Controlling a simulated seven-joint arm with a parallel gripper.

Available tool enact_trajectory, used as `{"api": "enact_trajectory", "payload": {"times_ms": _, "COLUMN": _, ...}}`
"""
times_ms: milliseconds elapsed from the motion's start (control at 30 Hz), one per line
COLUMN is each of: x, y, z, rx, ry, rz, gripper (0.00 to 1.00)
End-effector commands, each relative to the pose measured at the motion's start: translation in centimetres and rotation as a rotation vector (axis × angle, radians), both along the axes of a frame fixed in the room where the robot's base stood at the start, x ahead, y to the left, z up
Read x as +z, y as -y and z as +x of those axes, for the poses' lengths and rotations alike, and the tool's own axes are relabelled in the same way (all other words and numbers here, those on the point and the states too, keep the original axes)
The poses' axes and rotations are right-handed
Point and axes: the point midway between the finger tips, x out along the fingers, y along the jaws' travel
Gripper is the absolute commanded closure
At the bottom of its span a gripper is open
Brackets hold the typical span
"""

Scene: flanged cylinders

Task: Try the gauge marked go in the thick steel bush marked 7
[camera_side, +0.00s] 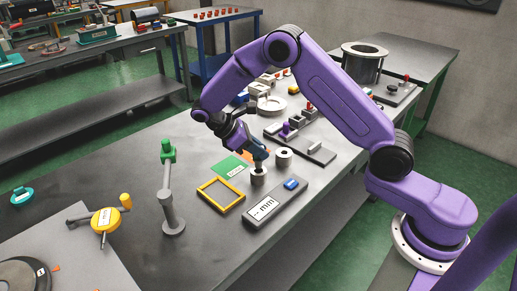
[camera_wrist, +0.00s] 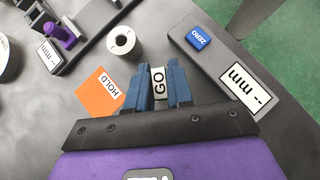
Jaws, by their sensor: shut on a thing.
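My gripper (camera_wrist: 158,88) is shut on the gauge marked GO (camera_wrist: 159,80), whose white label shows between the blue fingers in the wrist view. In the side view my gripper (camera_side: 258,160) points down, close over a grey steel bush (camera_side: 258,178). I cannot tell whether the gauge's lower end is inside that bush or just above it. The fingers and gauge hide that bush in the wrist view. A second steel bush (camera_side: 283,158) stands behind it to the right, upright with an open bore; it also shows in the wrist view (camera_wrist: 121,42). No number is readable on either bush.
A grey readout box (camera_side: 275,205) with a blue ZERO button (camera_wrist: 198,37) lies in front. An orange HOLD card (camera_wrist: 101,93), a green card (camera_side: 228,167) and a yellow frame (camera_side: 221,195) lie nearby. A grey post stand (camera_side: 170,200) rises at left.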

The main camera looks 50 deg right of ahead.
Motion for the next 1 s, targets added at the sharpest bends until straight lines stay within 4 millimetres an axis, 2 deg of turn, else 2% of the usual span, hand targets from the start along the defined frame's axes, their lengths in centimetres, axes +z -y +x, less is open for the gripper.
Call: {"api": "enact_trajectory", "payload": {"times_ms": 1000, "x": -1.3, "y": 0.0, "z": 0.0, "rx": -0.001, "ry": 0.001, "rz": 0.0, "gripper": 1.0}}
